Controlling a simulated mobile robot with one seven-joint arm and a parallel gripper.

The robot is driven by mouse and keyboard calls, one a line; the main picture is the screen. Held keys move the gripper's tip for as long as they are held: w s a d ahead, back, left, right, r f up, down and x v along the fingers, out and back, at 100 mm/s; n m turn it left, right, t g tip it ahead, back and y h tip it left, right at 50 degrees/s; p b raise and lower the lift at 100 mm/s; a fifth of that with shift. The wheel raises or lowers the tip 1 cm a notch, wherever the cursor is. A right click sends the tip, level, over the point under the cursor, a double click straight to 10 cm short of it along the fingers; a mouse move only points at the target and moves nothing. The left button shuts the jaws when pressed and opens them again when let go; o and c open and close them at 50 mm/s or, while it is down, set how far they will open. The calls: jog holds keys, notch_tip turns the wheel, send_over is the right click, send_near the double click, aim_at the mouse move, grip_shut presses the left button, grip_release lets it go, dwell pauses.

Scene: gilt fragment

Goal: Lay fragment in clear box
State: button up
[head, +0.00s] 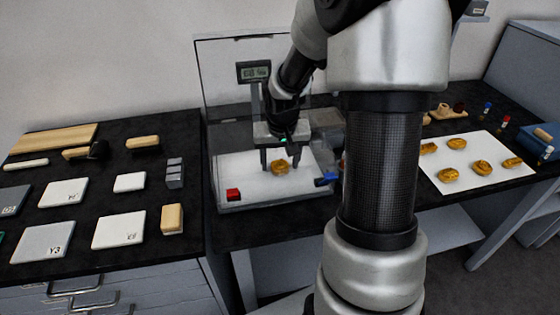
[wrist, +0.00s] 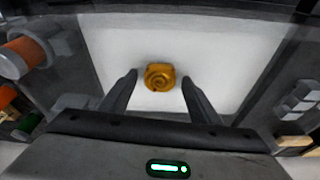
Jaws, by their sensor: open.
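A gold-brown fragment (head: 279,168) with a spiral relief lies on the white floor of the clear box (head: 262,205). The box's clear panel stands upright at the back. My gripper (head: 280,172) is inside the box above the floor, its fingers pointing down on either side of the fragment. In the wrist view the fragment (wrist: 159,77) sits between the two fingertips (wrist: 160,80), with a gap on each side. The gripper is open and holds nothing.
A red block (head: 233,195) sits at the box's front left. A display (head: 254,72) stands at the back. Several similar gold pieces lie on a white sheet (head: 462,187) at right. Pale tiles (head: 64,192) and wooden-handled tools (head: 76,153) cover the left bench.

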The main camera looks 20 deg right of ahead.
jog(key=p+v, duration=0.2)
jog(key=v, duration=1)
dwell(0.6)
